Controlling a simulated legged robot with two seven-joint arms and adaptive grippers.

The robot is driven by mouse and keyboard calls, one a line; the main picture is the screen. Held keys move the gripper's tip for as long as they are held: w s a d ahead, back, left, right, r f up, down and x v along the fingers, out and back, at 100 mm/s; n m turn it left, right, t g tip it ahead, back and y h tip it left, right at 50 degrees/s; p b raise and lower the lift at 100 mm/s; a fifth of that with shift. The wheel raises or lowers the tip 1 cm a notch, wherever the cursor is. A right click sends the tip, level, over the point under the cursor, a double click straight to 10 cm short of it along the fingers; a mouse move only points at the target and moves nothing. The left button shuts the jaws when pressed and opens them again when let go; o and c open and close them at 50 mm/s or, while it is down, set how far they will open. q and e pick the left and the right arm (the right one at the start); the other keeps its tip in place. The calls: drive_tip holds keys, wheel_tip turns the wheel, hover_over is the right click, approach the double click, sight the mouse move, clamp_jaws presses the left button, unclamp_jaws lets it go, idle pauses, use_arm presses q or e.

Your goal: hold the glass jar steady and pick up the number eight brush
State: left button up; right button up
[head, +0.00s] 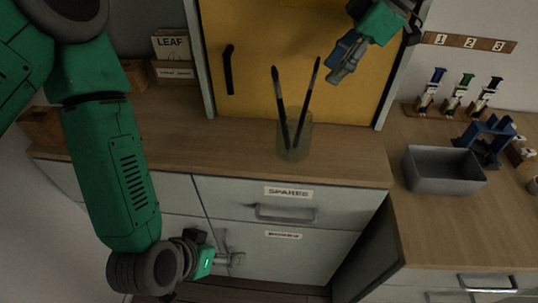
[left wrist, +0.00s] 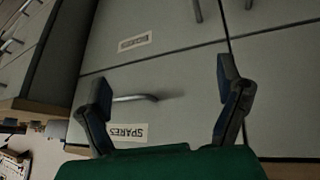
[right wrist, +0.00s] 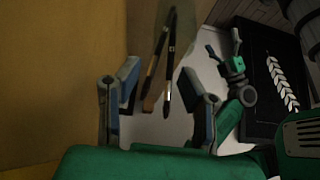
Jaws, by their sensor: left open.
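The glass jar (head: 294,148) stands upright near the counter's front edge, with two dark brushes leaning in it, the left brush (head: 281,105) and the right brush (head: 308,97). No number is readable on either. The brushes also show in the right wrist view, the paler one (right wrist: 152,72) beside the darker one (right wrist: 170,62). My right gripper (head: 336,76) is above and right of the brush tops; its fingers (right wrist: 160,100) are apart with nothing gripped. My left gripper (head: 236,259) is low in front of the drawers, open and empty (left wrist: 165,88), well away from the jar.
A yellow cabinet door (head: 250,60) is behind the jar. A drawer marked SPARES (head: 290,203) is below it. A LEAF box (head: 171,45) is at the back left.

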use_arm(q)
drive_tip(key=w+d+r+t+h, duration=0.1)
drive_tip(key=w+d+r+t, duration=0.4)
drive_tip(key=d+r, duration=0.55)
drive_tip(key=t, duration=0.2)
approach(290, 142)
drive_tip(key=shift+m, duration=0.4)
drive_tip(key=x, duration=1.3)
drive_tip(key=shift+f, duration=0.15)
drive_tip(key=shift+w+a+f, duration=0.1)
drive_tip(key=shift+w+f, duration=0.1)
drive_tip(key=shift+w, duration=0.35)
drive_tip(key=c, duration=1.4)
